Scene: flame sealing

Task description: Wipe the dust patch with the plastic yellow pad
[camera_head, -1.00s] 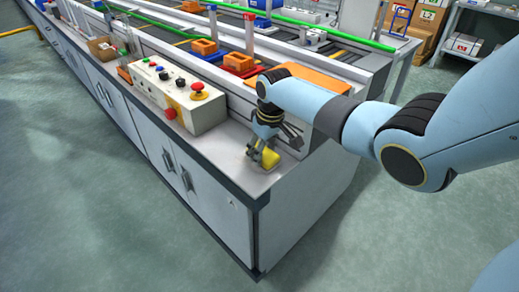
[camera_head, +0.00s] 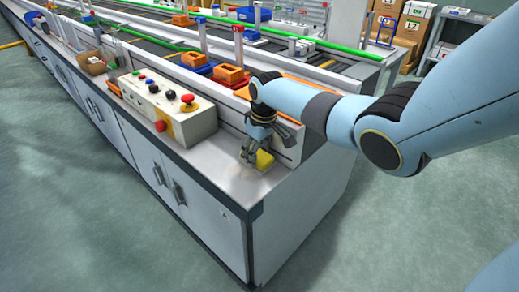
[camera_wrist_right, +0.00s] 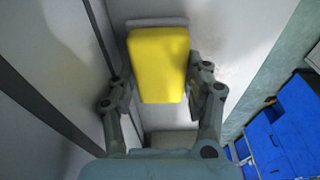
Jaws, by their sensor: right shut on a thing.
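My right gripper (camera_head: 254,156) is at the near end of the grey worktop (camera_head: 216,166), pointing down. It is shut on the yellow pad (camera_head: 265,160), which shows partly behind the fingers in the head view. In the right wrist view the yellow pad (camera_wrist_right: 158,66) lies between the two fingers of the right gripper (camera_wrist_right: 160,88), with a pale edge at its far end. A faint brownish mark, perhaps the dust patch (camera_head: 240,174), shows on the worktop beside the gripper. I cannot tell whether the pad touches the worktop. My left gripper is not in view.
A control box (camera_head: 168,111) with buttons and a red knob stands on the worktop left of the gripper. A raised conveyor side wall runs close behind the gripper. Orange blocks (camera_head: 229,75) sit in trays beyond. The worktop's front edge and corner are near.

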